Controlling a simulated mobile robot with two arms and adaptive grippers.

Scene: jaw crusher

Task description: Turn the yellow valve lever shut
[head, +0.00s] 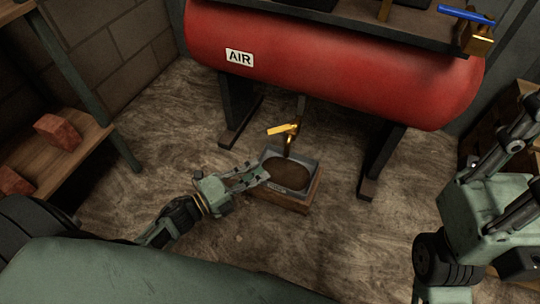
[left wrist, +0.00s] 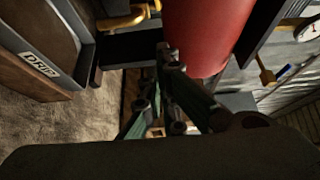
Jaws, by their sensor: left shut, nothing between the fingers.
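The yellow valve lever (head: 283,129) sits under the red tank, lying roughly level and pointing left from the drain valve. Something dark hangs or runs from the valve toward the drip tray (head: 311,166) below, which holds brown liquid. In the left wrist view the yellow lever (left wrist: 128,20) is at the top, left of the red tank. My left gripper (head: 262,174) is shut and empty at the tray's left side, below and left of the lever, apart from it. Its fingers show in the left wrist view (left wrist: 169,58). My right gripper (head: 515,130) is at the right edge, far from the lever.
The red air tank (head: 330,62) stands on dark legs (head: 380,163) that flank the valve area. A wooden shelf (head: 75,150) with red bricks (head: 58,132) is at left. The floor between is clear.

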